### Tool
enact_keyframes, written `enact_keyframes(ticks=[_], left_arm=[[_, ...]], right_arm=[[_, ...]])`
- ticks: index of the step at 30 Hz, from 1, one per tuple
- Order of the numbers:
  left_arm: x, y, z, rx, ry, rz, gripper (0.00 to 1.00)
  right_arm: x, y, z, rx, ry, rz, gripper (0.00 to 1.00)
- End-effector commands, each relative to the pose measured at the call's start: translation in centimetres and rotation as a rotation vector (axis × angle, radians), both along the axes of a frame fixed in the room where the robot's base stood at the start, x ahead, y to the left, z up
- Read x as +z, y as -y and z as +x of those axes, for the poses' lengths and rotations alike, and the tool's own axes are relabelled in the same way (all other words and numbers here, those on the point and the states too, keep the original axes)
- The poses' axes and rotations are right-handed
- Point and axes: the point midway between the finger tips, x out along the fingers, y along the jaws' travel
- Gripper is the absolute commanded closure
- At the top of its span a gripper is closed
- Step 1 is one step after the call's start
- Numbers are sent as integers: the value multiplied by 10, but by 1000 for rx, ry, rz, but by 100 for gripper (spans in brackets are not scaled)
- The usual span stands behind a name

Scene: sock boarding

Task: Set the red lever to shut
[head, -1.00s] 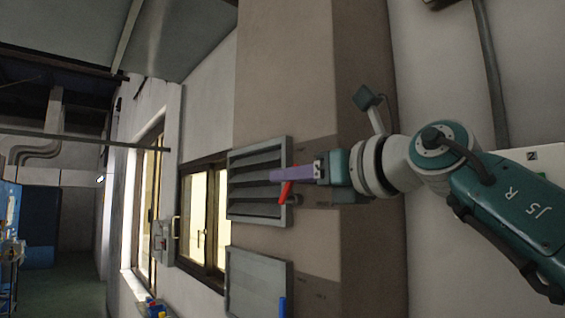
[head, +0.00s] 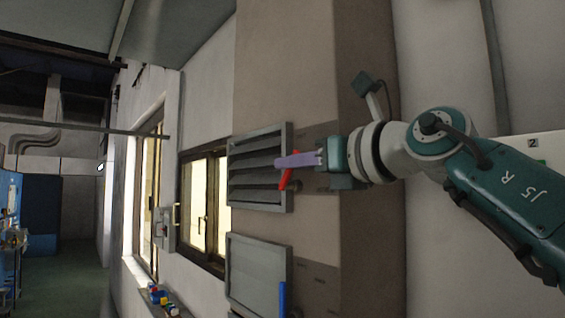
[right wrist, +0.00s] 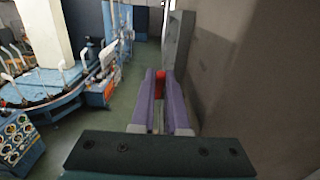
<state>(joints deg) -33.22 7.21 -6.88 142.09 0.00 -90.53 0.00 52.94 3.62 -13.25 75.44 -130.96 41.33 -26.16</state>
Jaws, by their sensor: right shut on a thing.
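The red lever (head: 285,180) sits at the right edge of a grey louvred vent (head: 258,203) on the wall. It stands tilted, and gaps show between the vent's dark slats. My right gripper (head: 282,161) reaches in from the right with its purple fingers at the lever. In the right wrist view the lever's red end (right wrist: 160,84) shows between the two fingers, which are shut on it. The fingers hide part of the lever in the head view. My left gripper is not in view.
Below is a second grey vent with a flat closed face (head: 257,270) and a blue lever (head: 282,298). A window (head: 200,210) and a small grey wall box (head: 163,228) are to the left. The grey vent side (right wrist: 178,45) stands close beside the fingers.

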Motion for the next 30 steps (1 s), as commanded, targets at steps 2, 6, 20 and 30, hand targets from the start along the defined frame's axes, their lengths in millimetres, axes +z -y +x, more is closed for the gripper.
enact_keyframes(ticks=[2, 6, 20, 30], left_arm=[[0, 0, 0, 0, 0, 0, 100], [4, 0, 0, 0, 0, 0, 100], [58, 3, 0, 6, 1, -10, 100], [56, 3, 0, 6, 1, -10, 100]], right_arm=[[0, 0, 0, 0, 0, 0, 100], [2, 0, 0, 1, -5, -4, 100], [9, -6, 8, 0, -198, -144, 100], [6, -6, 8, 0, -200, -144, 82]])
